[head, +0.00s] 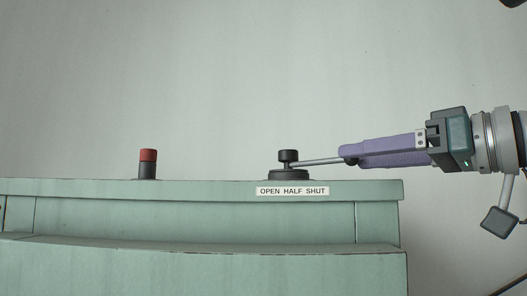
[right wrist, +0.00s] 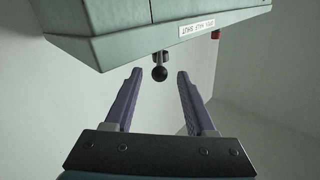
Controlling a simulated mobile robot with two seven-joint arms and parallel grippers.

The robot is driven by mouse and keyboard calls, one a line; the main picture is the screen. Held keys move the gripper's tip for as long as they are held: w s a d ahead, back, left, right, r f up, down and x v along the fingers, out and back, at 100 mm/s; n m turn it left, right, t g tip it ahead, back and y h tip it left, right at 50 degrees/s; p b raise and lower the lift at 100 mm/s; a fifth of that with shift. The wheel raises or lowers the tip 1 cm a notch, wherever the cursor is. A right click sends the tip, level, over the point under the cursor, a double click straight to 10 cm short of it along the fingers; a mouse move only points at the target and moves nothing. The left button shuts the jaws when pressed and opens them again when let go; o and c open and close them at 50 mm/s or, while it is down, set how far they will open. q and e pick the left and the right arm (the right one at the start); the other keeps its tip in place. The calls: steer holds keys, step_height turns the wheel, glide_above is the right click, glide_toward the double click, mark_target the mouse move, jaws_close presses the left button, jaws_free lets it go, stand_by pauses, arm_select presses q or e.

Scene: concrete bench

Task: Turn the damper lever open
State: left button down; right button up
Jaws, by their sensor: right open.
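The damper lever (head: 315,162) is a thin metal rod reaching right from a dark round base with a black cap on the green cabinet top. It points toward the SHUT end of the label (head: 292,191), which reads OPEN HALF SHUT. The lever's black ball (right wrist: 159,73) lies between the tips of my right gripper's purple fingers in the right wrist view. My right gripper (head: 345,154) is open, with a visible gap on each side of the ball (right wrist: 159,75). In the head view the near finger partly overlaps the ball. My left gripper is not in view.
The green cabinet (head: 200,218) has a top edge running across the view and a front ledge below. A black post with a red cap (head: 148,156) stands on top, left of the lever. The space above the cabinet is clear before a plain grey wall.

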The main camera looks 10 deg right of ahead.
mark_target(325, 161)
steer(key=p+x, duration=0.2)
steer(key=x, duration=0.1)
steer(key=p+x, duration=0.2)
steer(key=shift+w+a+r, duration=0.2)
steer(key=shift+w+r, duration=0.05)
steer(key=shift+w, duration=0.1)
steer(key=shift+w+a+f, duration=0.2)
steer(key=shift+w+a, duration=0.1)
steer(key=shift+w, duration=0.25)
steer(key=shift+w+f, duration=0.1)
steer(key=shift+c, duration=0.3)
steer(key=c, duration=0.8)
jaws_close()
